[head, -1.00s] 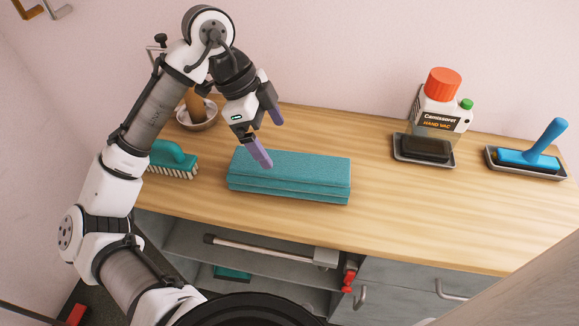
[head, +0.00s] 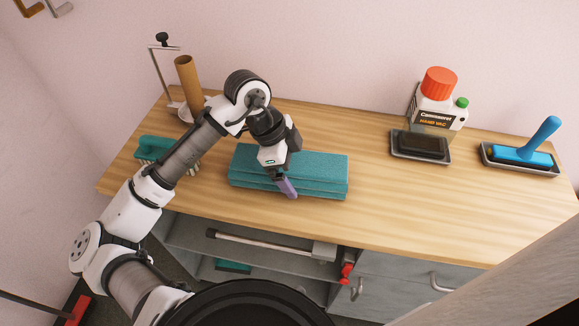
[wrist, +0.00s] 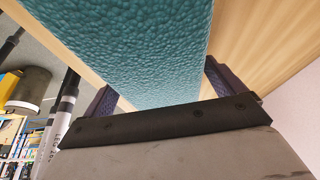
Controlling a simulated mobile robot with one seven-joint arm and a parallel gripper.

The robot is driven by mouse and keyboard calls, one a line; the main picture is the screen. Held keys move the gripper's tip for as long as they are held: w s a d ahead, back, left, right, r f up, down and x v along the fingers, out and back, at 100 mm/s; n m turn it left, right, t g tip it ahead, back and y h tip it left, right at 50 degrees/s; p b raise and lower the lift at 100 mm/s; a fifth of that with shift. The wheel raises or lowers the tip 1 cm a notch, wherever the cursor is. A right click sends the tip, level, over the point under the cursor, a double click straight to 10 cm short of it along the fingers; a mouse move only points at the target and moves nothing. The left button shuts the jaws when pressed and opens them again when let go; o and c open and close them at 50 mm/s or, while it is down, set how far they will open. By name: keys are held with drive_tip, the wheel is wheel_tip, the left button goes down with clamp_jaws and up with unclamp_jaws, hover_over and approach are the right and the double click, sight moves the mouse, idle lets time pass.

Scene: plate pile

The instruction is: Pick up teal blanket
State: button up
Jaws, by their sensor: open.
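The teal blanket (head: 318,172) lies folded in several flat layers on the wooden worktop, near its front edge. My gripper (head: 286,188) is over the front middle of the blanket, pointing down. In the wrist view the teal blanket (wrist: 130,45) fills the space between the two purple fingers of my gripper (wrist: 160,85). The fingers are apart, one near each side of the blanket. In the head view one finger hangs in front of the blanket's front side; the other is hidden behind my wrist. I cannot tell whether either finger touches it.
A teal brush (head: 153,150) lies left of the blanket, partly behind my arm. A brown tube (head: 187,80) stands behind my arm. Worktop between is clear.

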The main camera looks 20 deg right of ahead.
drive_tip(key=c, duration=1.5)
drive_tip(key=shift+o, duration=0.2)
drive_tip(key=shift+r, duration=0.15)
